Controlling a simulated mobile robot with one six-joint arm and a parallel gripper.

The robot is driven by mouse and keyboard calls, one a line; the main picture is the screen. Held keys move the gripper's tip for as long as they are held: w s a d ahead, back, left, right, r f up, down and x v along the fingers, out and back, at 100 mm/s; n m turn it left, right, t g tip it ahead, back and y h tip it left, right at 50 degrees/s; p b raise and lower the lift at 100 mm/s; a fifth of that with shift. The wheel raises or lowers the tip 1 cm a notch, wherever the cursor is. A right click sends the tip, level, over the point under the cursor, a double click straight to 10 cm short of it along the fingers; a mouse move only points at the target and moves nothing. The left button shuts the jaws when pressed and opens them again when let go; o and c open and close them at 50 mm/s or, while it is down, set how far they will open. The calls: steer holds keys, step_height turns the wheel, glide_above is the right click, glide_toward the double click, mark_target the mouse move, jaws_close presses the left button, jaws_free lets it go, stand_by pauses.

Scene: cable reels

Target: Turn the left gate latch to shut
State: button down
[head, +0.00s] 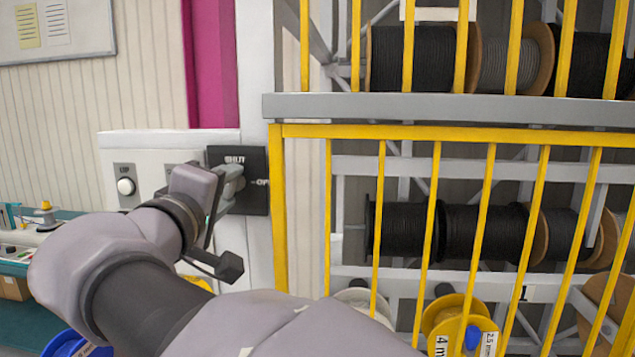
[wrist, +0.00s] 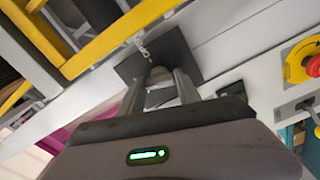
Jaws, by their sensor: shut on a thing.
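The left gate latch is a grey handle (head: 232,180) on a black square plate (head: 257,187) on the white post beside the yellow gate. The plate reads SHUT at its top and a partly covered "OP" at its right. My gripper (head: 226,188) is shut on the latch handle. In the wrist view the two fingers of my gripper (wrist: 160,90) stand on either side of the rounded grey handle (wrist: 158,75), in front of the black plate (wrist: 181,48). My gripper hides much of the handle, so its exact angle is hard to tell.
The yellow barred gate (head: 381,220) stands just right of the latch, with black cable reels (head: 400,230) behind it. A white panel with an UP button (head: 126,187) is at left. In the wrist view a red emergency knob (wrist: 300,62) is at right.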

steer(key=shift+n+p, duration=0.5)
steer(key=shift+n, duration=1.4)
steer(key=c, duration=0.9)
jaws_free()
steer(key=shift+o, duration=0.2)
steer(key=s+a+p, duration=0.1)
steer(key=s+p, duration=0.1)
steer(key=s, duration=1.5)
steer(key=shift+s+a+p, duration=0.2)
steer(key=shift+p, duration=0.2)
